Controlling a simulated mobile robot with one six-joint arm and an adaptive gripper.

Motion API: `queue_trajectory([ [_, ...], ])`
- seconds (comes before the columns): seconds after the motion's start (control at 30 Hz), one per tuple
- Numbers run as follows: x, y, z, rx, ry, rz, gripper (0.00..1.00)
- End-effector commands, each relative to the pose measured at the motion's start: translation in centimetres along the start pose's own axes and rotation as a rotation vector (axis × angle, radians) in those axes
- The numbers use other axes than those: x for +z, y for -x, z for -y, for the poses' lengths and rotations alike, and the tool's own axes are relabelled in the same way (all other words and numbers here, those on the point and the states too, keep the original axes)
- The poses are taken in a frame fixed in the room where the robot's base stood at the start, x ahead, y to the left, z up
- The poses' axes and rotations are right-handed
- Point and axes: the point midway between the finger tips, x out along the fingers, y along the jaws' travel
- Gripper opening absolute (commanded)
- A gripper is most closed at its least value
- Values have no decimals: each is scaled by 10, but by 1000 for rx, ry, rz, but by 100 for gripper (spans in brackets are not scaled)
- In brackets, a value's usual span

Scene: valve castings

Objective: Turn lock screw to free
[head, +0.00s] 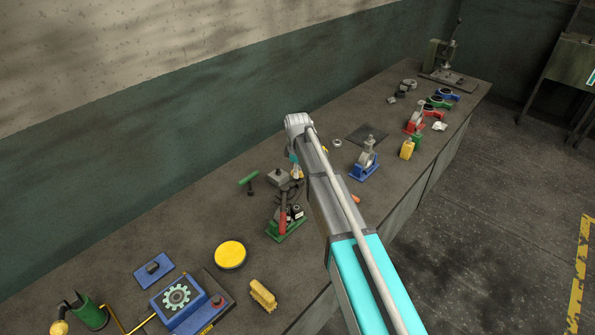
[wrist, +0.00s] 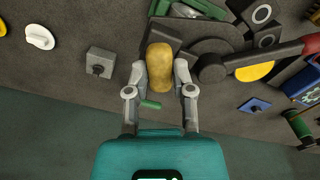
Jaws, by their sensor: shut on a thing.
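In the wrist view my gripper (wrist: 161,76) has its two grey fingers on either side of a rounded yellow knob (wrist: 160,60) and is shut on it. The knob sits beside a grey round body (wrist: 210,45) with a red-handled lever (wrist: 275,56). Whether this knob is the lock screw's head, I cannot tell for sure. In the head view the valve fixture has a green base (head: 288,231) and a red lever (head: 283,219). My arm hides part of the fixture there, and the gripper shows only in part behind it.
A green T-handle (head: 249,179) stands behind the fixture. A blue-based fixture (head: 364,172) stands to the right.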

Motion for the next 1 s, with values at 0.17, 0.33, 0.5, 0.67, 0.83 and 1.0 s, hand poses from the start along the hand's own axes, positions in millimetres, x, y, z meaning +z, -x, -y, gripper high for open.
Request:
queue_trajectory([
  [0.17, 1, -1, 2, -5, 169, 2, 0],
  [0.33, 1, -1, 2, -5, 330, 1, 0],
  [0.5, 1, -1, 2, -6, 492, 1, 0],
  [0.67, 1, -1, 3, -6, 644, 0, 0],
  [0.83, 1, -1, 3, -6, 803, 0, 0],
  [1.0, 1, -1, 3, -7, 945, -1, 0],
])
